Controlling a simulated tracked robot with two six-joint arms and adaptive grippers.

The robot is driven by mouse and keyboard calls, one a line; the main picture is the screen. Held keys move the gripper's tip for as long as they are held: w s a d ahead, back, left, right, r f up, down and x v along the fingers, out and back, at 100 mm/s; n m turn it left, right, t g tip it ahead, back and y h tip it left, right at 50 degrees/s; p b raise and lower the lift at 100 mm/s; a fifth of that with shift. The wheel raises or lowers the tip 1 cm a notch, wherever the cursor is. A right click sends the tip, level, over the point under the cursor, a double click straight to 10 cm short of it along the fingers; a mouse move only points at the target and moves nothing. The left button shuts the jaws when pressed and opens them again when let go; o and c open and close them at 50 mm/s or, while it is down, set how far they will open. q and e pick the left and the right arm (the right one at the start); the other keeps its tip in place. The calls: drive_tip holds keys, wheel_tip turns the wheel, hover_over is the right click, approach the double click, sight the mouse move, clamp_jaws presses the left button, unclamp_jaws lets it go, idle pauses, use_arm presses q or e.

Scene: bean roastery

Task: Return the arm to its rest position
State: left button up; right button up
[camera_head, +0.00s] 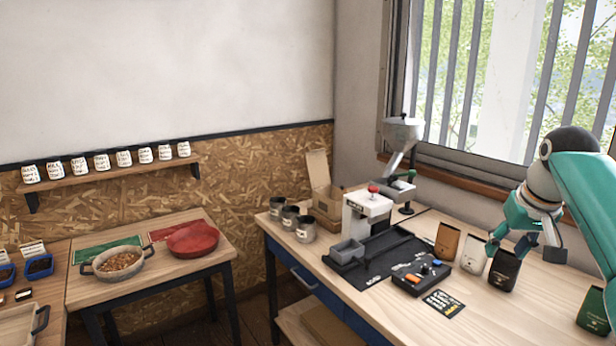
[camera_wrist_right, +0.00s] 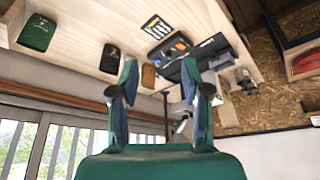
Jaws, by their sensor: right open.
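My right arm (camera_head: 585,195) comes in from the right edge in the head view, over the right end of the wooden worktable. My right gripper (camera_head: 510,245) points down near the black bag (camera_head: 503,272) and partly overlaps it in that view. In the right wrist view my right gripper (camera_wrist_right: 158,75) has its two fingers well apart, with nothing held between them. The black bag (camera_wrist_right: 110,58) shows there outside the fingers, to the left. My left gripper is not in view.
A white bag (camera_head: 474,254), a brown bag (camera_head: 447,241) and a green bag (camera_head: 594,312) stand on the worktable. A black tool tray (camera_head: 410,285), a grinder (camera_head: 402,150) and a white press (camera_head: 367,215) are further left. The barred window (camera_head: 470,80) is behind.

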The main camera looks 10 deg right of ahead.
drive_tip(key=w+a+f+n+y, duration=0.1)
drive_tip(key=w+a+f, duration=0.3)
drive_tip(key=f, duration=0.5)
drive_tip(key=w+a+f+n+y, duration=0.1)
drive_tip(key=w+a+f, duration=0.25)
drive_tip(key=f, duration=0.55)
drive_tip(key=s+a+f+g+y, duration=0.1)
drive_tip(key=a+f, duration=0.3)
drive_tip(key=f, duration=0.4)
drive_tip(key=a+f+g, duration=0.1)
drive_tip(key=a+f, duration=0.3)
drive_tip(key=f, duration=0.3)
drive_tip(key=s+a+f+y, duration=0.2)
drive_tip(key=s+a+f, duration=0.9)
drive_tip(key=s+f, duration=0.3)
drive_tip(key=s+a+f+g, duration=0.1)
drive_tip(key=s+a+f, duration=0.1)
drive_tip(key=s, duration=0.6)
drive_tip(key=s+a+f, duration=0.3)
drive_tip(key=s, duration=0.5)
drive_tip(key=shift+f+m+g, duration=0.4)
drive_tip(key=shift+d, duration=0.1)
